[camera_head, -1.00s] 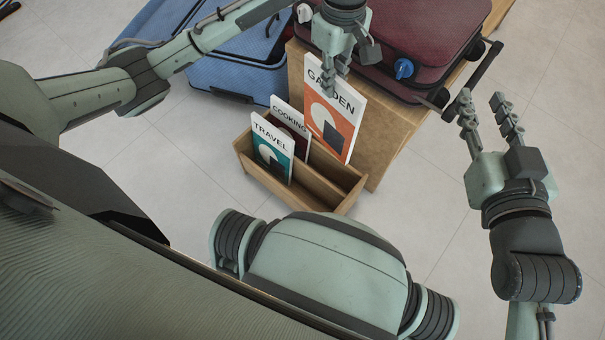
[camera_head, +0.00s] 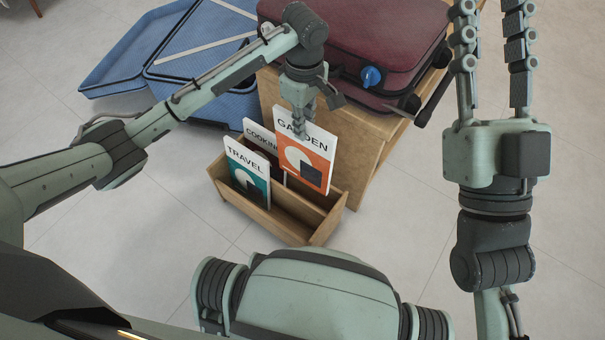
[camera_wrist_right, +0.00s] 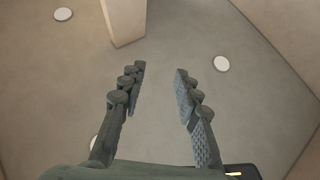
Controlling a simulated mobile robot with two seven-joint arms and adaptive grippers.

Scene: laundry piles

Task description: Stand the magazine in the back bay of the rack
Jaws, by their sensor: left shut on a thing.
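The magazine (camera_head: 316,160) is white and orange, reads GARDEN and is roughly upright. My left gripper (camera_head: 303,132) is shut on its top edge in the head view. The wooden rack (camera_head: 240,205) stands on the floor below, and the magazine's lower part is over or in its back bay; I cannot tell whether it touches the bottom. A teal TRAVEL magazine (camera_head: 246,168) stands in the front bay. A COOKING magazine (camera_head: 260,140) stands behind it, partly hidden. My right gripper (camera_head: 492,20) is open and empty, away from the rack; it also shows in the right wrist view (camera_wrist_right: 160,72).
A wooden bench (camera_head: 362,152) stands right behind the rack, with a dark red suitcase (camera_head: 385,38) on it. A blue suitcase (camera_head: 190,55) lies at the back left. The tiled floor (camera_head: 390,230) to the right of the rack is clear.

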